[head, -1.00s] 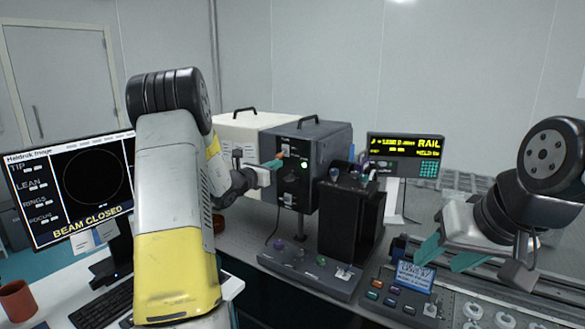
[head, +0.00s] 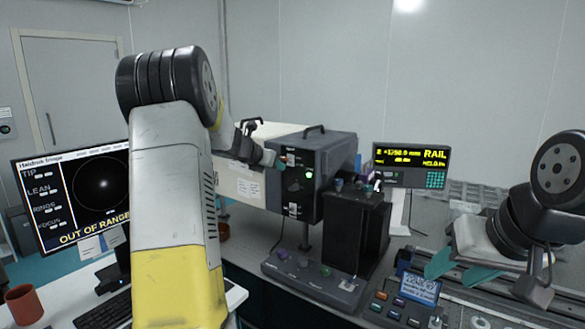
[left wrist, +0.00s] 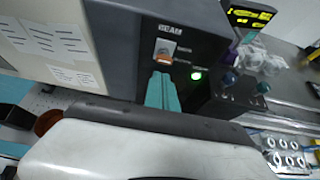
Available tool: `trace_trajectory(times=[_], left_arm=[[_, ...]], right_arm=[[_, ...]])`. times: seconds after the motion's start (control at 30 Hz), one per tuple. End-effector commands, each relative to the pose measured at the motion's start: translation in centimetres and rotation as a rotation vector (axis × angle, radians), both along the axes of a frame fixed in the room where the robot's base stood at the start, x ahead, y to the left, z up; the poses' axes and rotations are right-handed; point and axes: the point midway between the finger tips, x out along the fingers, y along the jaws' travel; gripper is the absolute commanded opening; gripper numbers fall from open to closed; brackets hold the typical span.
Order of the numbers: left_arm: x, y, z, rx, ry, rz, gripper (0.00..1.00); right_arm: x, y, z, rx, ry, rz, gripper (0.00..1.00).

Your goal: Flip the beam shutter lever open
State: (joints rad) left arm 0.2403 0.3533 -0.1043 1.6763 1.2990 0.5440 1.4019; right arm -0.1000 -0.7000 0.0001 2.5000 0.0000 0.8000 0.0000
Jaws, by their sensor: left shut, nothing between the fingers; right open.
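The beam shutter lever (left wrist: 165,50) has an orange tip and sits on a pale plate under the word BEAM on the front of the dark box (head: 334,160). A green light glows on that front. My left gripper (left wrist: 160,92) is shut and empty, with its teal fingers just below the lever in the left wrist view. Whether they touch it I cannot tell. In the head view my left gripper (head: 269,158) is at the box's front left edge, partly behind my arm. My right gripper (head: 462,269) is open and empty over the rail at the right.
The monitor (head: 82,195) at left reads OUT OF RANGE and shows a bright dot. A rail display (head: 410,165), a black stand (head: 357,230), a knob panel (head: 312,281) and a button box (head: 405,297) stand right of and before the box. A brown mug (head: 25,303) is at lower left.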

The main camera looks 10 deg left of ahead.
Motion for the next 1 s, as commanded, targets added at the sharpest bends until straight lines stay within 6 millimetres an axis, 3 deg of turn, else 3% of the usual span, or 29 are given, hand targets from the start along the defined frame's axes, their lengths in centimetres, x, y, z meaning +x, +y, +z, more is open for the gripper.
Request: trace_trajectory(times=[0.83,1.0], left_arm=[[-0.1,0.0,1.7,-0.001,-0.002,-0.001,0.00],[-1.2,0.3,3.2,0.000,-0.006,-0.001,0.00]], right_arm=[[0.0,0.0,0.0,0.000,0.000,0.000,0.48],[0.0,0.0,0.0,0.000,0.000,0.000,0.48]])
